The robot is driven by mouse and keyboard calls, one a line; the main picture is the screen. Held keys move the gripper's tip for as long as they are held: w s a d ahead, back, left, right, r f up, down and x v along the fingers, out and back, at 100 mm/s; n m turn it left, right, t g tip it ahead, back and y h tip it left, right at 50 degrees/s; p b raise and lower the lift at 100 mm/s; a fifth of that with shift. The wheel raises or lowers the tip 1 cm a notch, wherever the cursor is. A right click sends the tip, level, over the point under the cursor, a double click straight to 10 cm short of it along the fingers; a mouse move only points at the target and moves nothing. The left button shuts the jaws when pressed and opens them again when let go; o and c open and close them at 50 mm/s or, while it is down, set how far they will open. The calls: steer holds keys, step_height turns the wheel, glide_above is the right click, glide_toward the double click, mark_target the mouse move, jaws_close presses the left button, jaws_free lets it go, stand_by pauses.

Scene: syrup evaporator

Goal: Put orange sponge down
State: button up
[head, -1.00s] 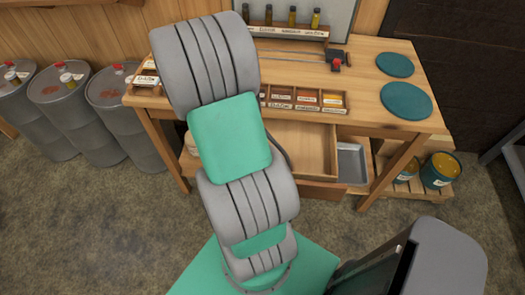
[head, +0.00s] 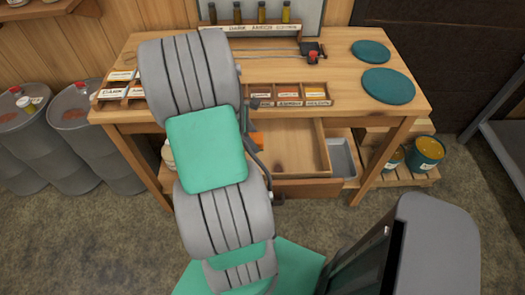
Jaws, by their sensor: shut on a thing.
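A small orange patch (head: 256,140), which looks like part of the orange sponge, shows just right of my arm's green cover. It lies in line with the left part of the open wooden drawer (head: 295,150). I cannot tell whether it is in the drawer or held above it. Most of it is hidden behind my arm. My gripper is hidden behind my own arm links, so its fingers do not show.
The wooden workbench (head: 345,85) carries two teal round mats (head: 388,86) at right, a small box of labelled compartments (head: 289,94) and a rack of bottles (head: 262,28). A grey tray (head: 342,158) sits beside the drawer. Grey drums (head: 98,145) stand left, an amber-filled tin (head: 426,153) right.

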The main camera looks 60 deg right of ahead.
mark_target(267, 158)
steer(key=x, duration=0.3)
steer(key=p+x, duration=0.1)
steer(key=x, duration=0.3)
steer(key=shift+s+d, duration=0.15)
steer(key=shift+s, duration=0.15)
steer(key=shift+f, duration=0.4)
steer(key=shift+f, duration=0.1)
steer(key=o, duration=1.2)
steer(key=shift+w, duration=0.1)
